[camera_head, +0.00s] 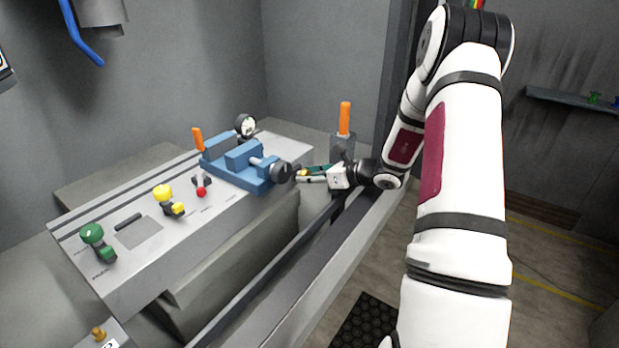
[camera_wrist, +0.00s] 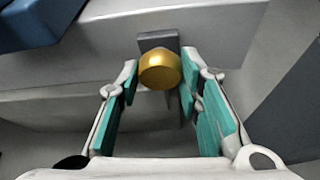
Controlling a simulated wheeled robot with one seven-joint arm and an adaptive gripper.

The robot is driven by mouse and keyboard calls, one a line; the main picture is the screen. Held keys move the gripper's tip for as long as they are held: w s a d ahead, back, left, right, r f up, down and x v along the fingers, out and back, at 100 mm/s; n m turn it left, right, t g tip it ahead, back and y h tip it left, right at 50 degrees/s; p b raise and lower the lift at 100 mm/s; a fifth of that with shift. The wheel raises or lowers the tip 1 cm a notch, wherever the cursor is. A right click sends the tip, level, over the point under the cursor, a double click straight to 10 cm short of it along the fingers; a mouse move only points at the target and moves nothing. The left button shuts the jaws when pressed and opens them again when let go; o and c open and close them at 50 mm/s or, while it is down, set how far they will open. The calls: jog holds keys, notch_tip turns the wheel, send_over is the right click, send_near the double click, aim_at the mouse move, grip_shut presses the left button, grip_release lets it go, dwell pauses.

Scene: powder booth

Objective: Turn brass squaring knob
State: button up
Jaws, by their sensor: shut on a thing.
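The brass squaring knob (camera_wrist: 160,68) is a round gold-coloured knob in front of a grey plate on the side of the bench, seen in the wrist view. My gripper (camera_wrist: 160,80) has one teal-padded finger on each side of it and is shut on the knob. In the head view my gripper (camera_head: 306,174) reaches from the right to the bench's front side, just right of the blue vise's dark round handwheel. There the knob (camera_head: 302,172) is mostly hidden by the fingers.
The blue vise (camera_head: 233,158) stands on the grey bench close to my gripper. An orange-handled post (camera_head: 344,119) rises just behind my wrist. A green knob (camera_head: 93,235), yellow knob (camera_head: 163,193) and red-tipped lever (camera_head: 201,190) stand leftward. Another small brass knob (camera_head: 98,333) is at lower left.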

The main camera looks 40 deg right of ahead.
jog(key=n+h+b, duration=0.1)
jog(key=n+b, duration=0.1)
jog(key=b, duration=0.4)
jog(key=n+t+h+b, duration=0.1)
jog(key=n+h+b, duration=0.1)
jog(key=b, duration=0.5)
jog(key=shift+a+f+n, duration=0.1)
jog(key=shift+a+n, duration=0.05)
jog(key=shift+n, duration=0.25)
jog(key=shift+b, duration=0.3)
jog(key=o, duration=1.2)
jog(key=shift+c, duration=0.2)
jog(key=shift+s, duration=0.15)
jog(key=v, duration=1.2)
jog(key=shift+a, duration=0.15)
